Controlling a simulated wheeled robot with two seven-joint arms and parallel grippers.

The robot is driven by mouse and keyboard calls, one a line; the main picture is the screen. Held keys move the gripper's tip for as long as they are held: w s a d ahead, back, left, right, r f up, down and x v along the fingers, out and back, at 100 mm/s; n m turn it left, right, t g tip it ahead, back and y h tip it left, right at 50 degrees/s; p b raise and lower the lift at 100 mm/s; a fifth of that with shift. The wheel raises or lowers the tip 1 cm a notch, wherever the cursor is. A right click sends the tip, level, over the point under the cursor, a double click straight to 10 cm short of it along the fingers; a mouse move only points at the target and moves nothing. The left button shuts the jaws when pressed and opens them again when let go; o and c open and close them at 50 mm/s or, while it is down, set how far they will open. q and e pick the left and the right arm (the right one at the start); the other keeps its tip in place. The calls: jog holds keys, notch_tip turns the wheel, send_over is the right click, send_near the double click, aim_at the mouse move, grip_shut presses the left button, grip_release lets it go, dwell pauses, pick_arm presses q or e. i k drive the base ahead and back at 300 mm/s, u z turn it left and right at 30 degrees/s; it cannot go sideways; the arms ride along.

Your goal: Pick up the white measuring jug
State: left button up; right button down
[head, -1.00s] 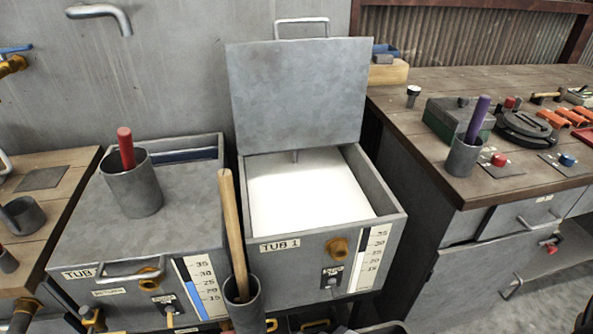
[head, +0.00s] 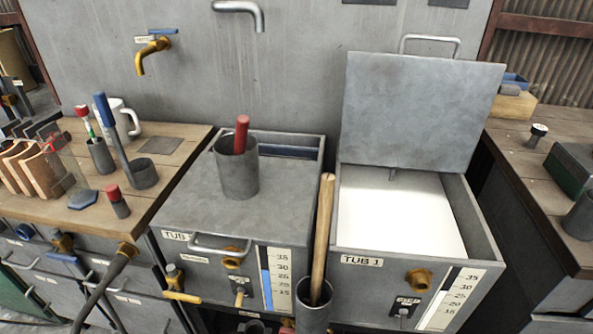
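The white measuring jug (head: 125,119) stands upright at the back of the left wooden worktop. Its handle is on its right side. Its lower left part is hidden behind a grey cup with brushes and a blue-handled tool. Neither of my grippers shows in the head view.
Wooden pieces in a rack (head: 43,170) stand to the left. Tub 1 (head: 478,215) is open, its lid (head: 420,110) raised. A yellow tap (head: 152,52) is on the wall.

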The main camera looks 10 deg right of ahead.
aim_at(124, 126)
jog(key=k, duration=0.5)
jog(key=z, duration=3.55)
jog(key=k, duration=2.3)
jog(key=u, duration=0.35)
